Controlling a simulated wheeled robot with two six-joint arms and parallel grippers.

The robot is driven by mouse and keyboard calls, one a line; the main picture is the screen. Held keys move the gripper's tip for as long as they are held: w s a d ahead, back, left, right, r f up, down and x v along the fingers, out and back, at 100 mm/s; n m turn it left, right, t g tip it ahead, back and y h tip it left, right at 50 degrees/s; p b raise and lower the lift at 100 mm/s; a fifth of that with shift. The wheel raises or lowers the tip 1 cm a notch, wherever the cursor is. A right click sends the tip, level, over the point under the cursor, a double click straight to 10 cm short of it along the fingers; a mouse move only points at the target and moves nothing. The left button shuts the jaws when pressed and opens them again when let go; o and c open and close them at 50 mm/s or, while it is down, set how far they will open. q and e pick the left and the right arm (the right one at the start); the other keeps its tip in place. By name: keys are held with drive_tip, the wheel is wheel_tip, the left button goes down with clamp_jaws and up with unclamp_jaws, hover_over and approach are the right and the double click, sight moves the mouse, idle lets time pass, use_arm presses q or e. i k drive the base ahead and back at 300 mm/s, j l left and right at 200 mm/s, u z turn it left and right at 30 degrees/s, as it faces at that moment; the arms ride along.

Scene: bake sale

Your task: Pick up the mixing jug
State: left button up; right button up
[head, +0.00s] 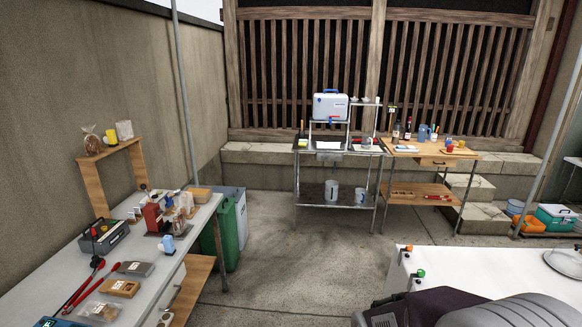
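No jug here is clearly marked as the mixing jug. A pale grey jug-like vessel (331,190) stands upright on the lower shelf of the metal stand at the back. A smaller white and blue vessel (360,196) stands to its right on the same shelf. A blue jug or mug (422,132) is on the wooden table to the right. Another grey vessel (365,143) seems to stand on the stand's upper level, small and hard to tell. Neither of my grippers is in view.
A long table (60,277) on the left holds several packets, tools and boxes. Green and grey bins (226,235) stand beside it. A white counter (480,268) and a dark padded object (445,308) fill the lower right. Stone steps (484,216) lie behind. The concrete floor between is clear.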

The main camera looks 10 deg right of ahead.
sight(366, 139)
drive_tip(key=i+l+z, duration=0.3)
drive_tip(key=i, duration=1.35)
drive_tip(key=i+j+z, duration=0.25)
drive_tip(key=i, duration=1.4)
drive_tip(key=i+l+z, duration=0.15)
drive_tip(key=i+z, duration=0.2)
drive_tip(key=i, duration=0.55)
drive_tip(key=i+z, duration=0.35)
drive_tip(key=i, duration=0.55)
drive_tip(key=i+l+u, duration=0.1)
drive_tip(key=i, duration=0.2)
drive_tip(key=i+l+u, duration=0.1)
drive_tip(key=i+l, duration=0.1)
drive_tip(key=i, duration=0.1)
